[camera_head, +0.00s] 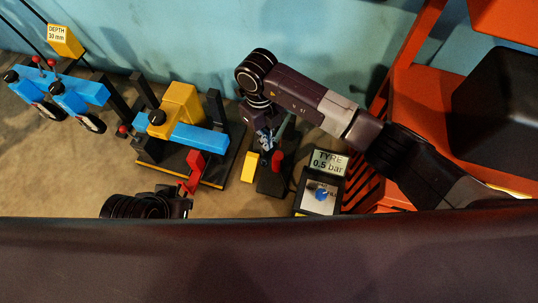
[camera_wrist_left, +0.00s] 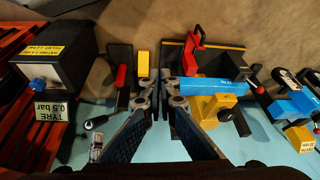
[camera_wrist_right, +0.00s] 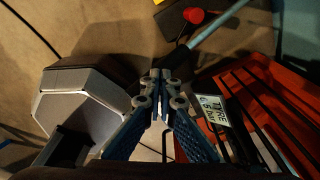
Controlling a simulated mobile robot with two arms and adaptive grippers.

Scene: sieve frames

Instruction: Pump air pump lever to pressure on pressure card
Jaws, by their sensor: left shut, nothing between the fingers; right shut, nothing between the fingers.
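That gripper (camera_head: 265,143) is shut and empty above the base; contact is unclear. My left gripper (camera_wrist_left: 167,82) is shut and empty.
A dark-based fixture with a yellow block (camera_head: 183,103), blue bar (camera_head: 200,137) and red lever (camera_head: 194,166) stands left of the pump. Farther left is a blue gauge fixture with a "DEPTH 30 mm" card (camera_head: 58,33). An orange rack (camera_head: 411,90) stands at right.

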